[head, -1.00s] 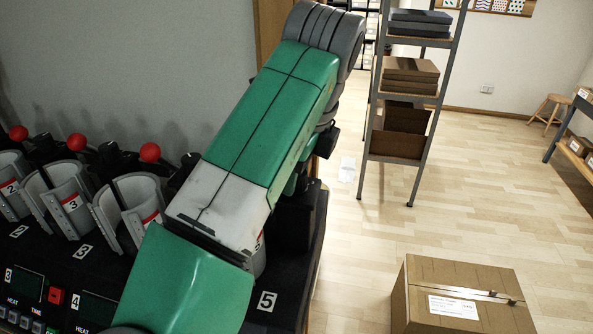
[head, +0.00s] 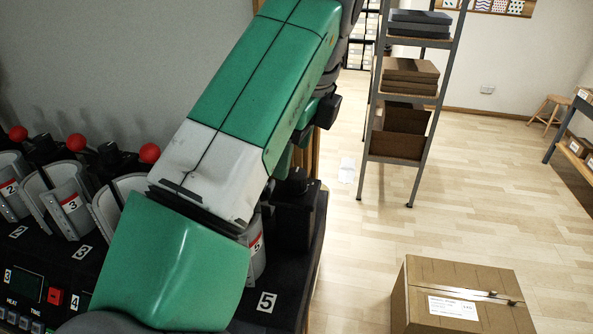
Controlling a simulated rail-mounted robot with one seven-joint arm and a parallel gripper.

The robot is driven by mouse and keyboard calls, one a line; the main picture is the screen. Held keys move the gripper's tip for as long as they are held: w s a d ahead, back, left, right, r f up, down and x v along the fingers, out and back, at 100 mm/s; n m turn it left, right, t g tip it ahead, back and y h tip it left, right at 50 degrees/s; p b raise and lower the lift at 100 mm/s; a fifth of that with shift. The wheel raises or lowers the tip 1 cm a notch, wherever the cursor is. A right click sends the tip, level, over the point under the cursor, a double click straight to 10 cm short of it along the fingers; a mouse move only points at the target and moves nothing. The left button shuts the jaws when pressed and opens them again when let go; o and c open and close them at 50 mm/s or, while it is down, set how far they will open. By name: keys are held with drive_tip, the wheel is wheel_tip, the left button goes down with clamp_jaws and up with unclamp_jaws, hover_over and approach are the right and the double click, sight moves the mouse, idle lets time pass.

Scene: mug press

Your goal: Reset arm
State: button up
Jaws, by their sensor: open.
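My green and white arm crosses the head view from the bottom left to the top middle, above the mug presses. The mug press with label 3 (head: 66,201) stands at the left with a grey clamp and a red ball knob. The mug press with label 5 (head: 256,250) is mostly hidden behind my arm. The press between them is partly covered by my arm.
The black press bench (head: 283,283) ends at the middle of the picture. A closed cardboard box (head: 428,285) sits on the floor at the lower right. A metal shelf (head: 447,75) with boxes stands behind.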

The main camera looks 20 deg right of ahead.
drive_tip(key=shift+v, duration=0.85)
drive_tip(key=shift+a, duration=0.2)
